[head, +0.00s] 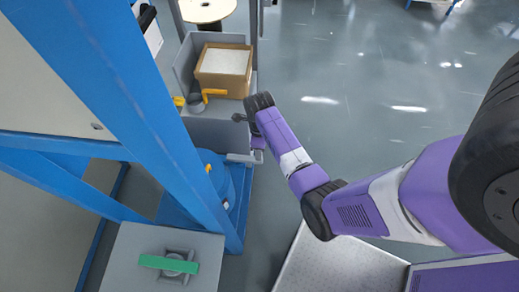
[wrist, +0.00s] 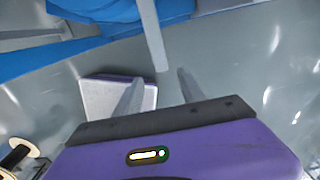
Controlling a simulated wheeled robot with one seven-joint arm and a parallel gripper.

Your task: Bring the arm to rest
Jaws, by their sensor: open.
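My arm, purple with black joints, reaches from the right side toward the upper left in the head view. My gripper (head: 257,150) is beside the grey machine with the blue frame, over or near its right edge. I cannot tell in the head view whether it touches that edge. In the wrist view my gripper (wrist: 160,80) shows two grey fingers apart with nothing held between them. Floor and a grey post lie beyond the fingers.
A cardboard box of white granules (head: 224,61) sits in the grey tray of the machine. A blue frame (head: 150,100) stands at left. A green bar (head: 168,264) lies on a grey block at lower left. A spool (head: 206,10) is at the top. Open floor (head: 350,90) lies right.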

